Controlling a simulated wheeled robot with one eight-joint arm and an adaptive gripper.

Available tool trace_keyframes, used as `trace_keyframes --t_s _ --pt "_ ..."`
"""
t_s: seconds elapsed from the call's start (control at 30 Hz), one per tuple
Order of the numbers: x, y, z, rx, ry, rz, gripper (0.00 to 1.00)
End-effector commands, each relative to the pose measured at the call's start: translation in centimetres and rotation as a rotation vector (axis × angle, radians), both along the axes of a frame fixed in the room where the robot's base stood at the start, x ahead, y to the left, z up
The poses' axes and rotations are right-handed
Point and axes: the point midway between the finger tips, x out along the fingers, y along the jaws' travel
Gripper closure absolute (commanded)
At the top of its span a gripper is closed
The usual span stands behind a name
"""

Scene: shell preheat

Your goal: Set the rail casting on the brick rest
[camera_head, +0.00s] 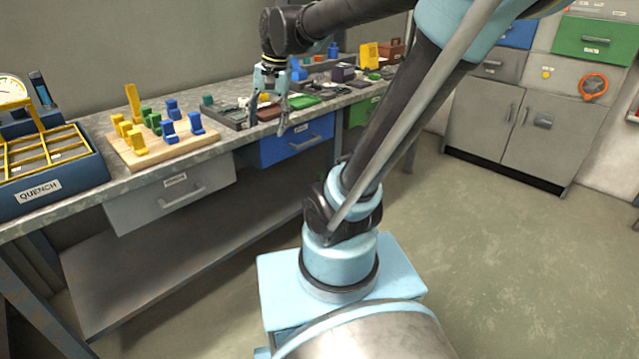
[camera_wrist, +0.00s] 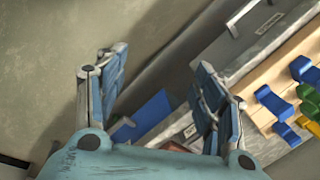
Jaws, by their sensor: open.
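My gripper (camera_head: 267,124) is open and empty, pointing down in front of the bench's front edge near the blue drawer. In the wrist view its two fingers (camera_wrist: 160,78) are spread apart with nothing between them. Blue, green and yellow shaped castings (camera_head: 168,125) stand on a wooden board (camera_head: 150,160) left of my gripper. Some of them also show at the right of the wrist view (camera_wrist: 278,102). I cannot tell which piece is the rail casting. I cannot make out the brick rest for sure among the small items behind my gripper.
A blue QUENCH tray (camera_head: 45,190) with yellow dividers and a gauge sits at the far left of the bench. A grey drawer (camera_head: 172,193) and a blue drawer (camera_head: 292,143) are below the benchtop. Grey cabinets (camera_head: 515,125) stand at right. The floor (camera_head: 500,260) is clear.

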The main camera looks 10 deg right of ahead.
Motion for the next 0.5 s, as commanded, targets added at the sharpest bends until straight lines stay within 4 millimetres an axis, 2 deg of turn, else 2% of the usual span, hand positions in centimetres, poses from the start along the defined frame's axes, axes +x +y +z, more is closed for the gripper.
trace_keyframes --t_s 0.03,0.2,0.5 --pt "-1.3 -1.4 -1.1 -0.017 -0.021 0.028 0.37" --pt "-5.0 -5.2 -4.8 -0.08 -0.083 0.151 0.37" --pt "-10.7 -10.1 -11.6 -0.2 -0.155 0.358 0.37"
